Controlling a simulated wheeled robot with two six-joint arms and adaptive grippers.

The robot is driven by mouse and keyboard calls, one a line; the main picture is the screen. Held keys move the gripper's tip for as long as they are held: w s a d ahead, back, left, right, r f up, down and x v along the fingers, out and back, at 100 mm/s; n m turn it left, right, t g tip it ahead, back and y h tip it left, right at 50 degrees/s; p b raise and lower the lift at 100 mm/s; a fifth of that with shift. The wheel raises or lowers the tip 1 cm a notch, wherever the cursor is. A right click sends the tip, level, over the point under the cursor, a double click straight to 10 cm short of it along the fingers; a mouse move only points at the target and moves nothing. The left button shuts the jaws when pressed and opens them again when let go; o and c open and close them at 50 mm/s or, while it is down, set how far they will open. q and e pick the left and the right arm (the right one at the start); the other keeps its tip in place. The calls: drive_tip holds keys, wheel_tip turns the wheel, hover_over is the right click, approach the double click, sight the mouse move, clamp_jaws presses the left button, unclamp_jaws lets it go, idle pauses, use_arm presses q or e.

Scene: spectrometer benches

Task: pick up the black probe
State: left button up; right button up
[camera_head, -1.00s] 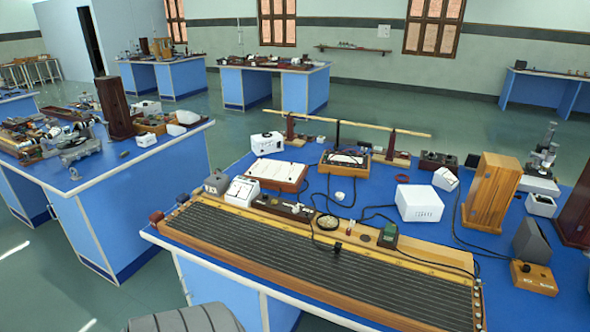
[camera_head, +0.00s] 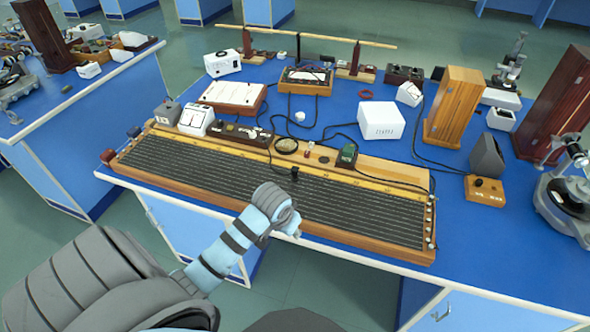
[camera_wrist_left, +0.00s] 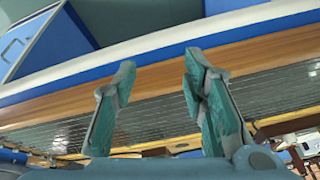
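The black probe (camera_head: 294,173) is a small dark piece on the long wire board (camera_head: 200,178), near the middle of its light wooden strip. A thin black cable runs close behind it. I cannot make it out in the left wrist view. My left arm comes in from the left in the head view, and its gripper (camera_head: 288,225) is at the board's front edge, in front of the probe and apart from it. In the left wrist view the two fingers of the left gripper (camera_wrist_left: 160,62) stand apart with nothing between them. My right gripper is not in view.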

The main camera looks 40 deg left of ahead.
use_arm(q)
drive_tip(key=shift+n, duration=0.7)
drive_tip(key=w+a+r, duration=0.1)
drive_tip(key=w+r, duration=0.1)
drive_tip(key=w+a+r, duration=0.3)
drive_tip(key=w+r, duration=0.1)
drive_tip(key=w, duration=0.1)
drive_tip(key=shift+w+a+r, duration=0.1)
drive_tip(key=shift+a+r, duration=0.15)
drive_tip(key=shift+a, duration=0.05)
drive_tip(key=n, duration=0.2)
approach(295, 169)
drive_tip(key=b+x, duration=0.3)
drive_tip(key=x, duration=0.7)
drive_tip(key=shift+f, duration=0.35)
drive_tip(key=shift+t, duration=0.3)
clamp_jaws()
